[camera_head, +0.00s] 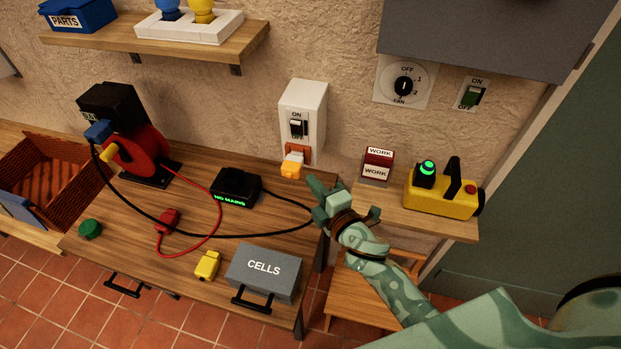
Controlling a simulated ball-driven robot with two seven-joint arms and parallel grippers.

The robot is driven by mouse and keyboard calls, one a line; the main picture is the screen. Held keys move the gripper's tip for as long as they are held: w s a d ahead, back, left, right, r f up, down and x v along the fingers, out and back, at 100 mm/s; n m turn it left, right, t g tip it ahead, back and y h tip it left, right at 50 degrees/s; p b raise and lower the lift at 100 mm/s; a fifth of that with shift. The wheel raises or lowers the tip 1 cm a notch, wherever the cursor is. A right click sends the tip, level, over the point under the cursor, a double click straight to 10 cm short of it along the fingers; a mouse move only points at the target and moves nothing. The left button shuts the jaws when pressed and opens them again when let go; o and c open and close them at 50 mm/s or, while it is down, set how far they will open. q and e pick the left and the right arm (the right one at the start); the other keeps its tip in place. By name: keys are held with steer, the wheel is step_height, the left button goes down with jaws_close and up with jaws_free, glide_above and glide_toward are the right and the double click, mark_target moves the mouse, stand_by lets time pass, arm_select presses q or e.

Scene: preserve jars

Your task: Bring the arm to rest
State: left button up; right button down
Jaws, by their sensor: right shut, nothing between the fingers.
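My right arm comes in from the lower right, patterned in pale and dark green. Its gripper (318,190) is shut and empty, above the right end of the wooden workbench (130,205). It appears below and to the right of the orange plug (291,168) at the white wall switch box (302,110). A black cable (275,232) runs across the bench and passes out of sight behind the gripper. My left gripper is not in view.
On the bench are a black box reading NO MAINS (236,187), a red reel (140,150), a red plug (167,220), a yellow block (207,265) and a grey CELLS box (263,272). A yellow lamp unit (440,197) stands on the right shelf. A wooden stool (360,297) is below my forearm.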

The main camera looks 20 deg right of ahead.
stand_by(0.5)
steer(key=s+d+f+m+g+h+b, duration=0.1)
steer(key=s+d+f+m+g, duration=0.25)
steer(key=f, duration=0.75)
steer(key=s+f+m+g+h+b, duration=0.15)
steer(key=s+f+m, duration=0.25)
steer(key=s+f, duration=0.5)
steer(key=s+d+f+m+g+b, duration=0.1)
steer(key=s+f+m+g, duration=0.3)
steer(key=f, duration=1)
steer(key=s+d+f+m+g+b, duration=0.1)
steer(key=s+f+g+b, duration=0.1)
steer(key=s+f, duration=0.3)
steer(key=s+d+f+m+g+b, duration=0.2)
steer(key=s+f, duration=0.4)
steer(key=s, duration=0.8)
steer(key=s+d+f+m+g+b, duration=0.1)
steer(key=s+f+g+b, duration=0.1)
steer(key=s+f, duration=0.3)
steer(key=s+g, duration=0.1)
steer(key=s, duration=0.3)
steer(key=shift+s+d+f+h, duration=0.15)
steer(key=shift+d+f+h, duration=0.2)
steer(key=shift+d, duration=0.05)
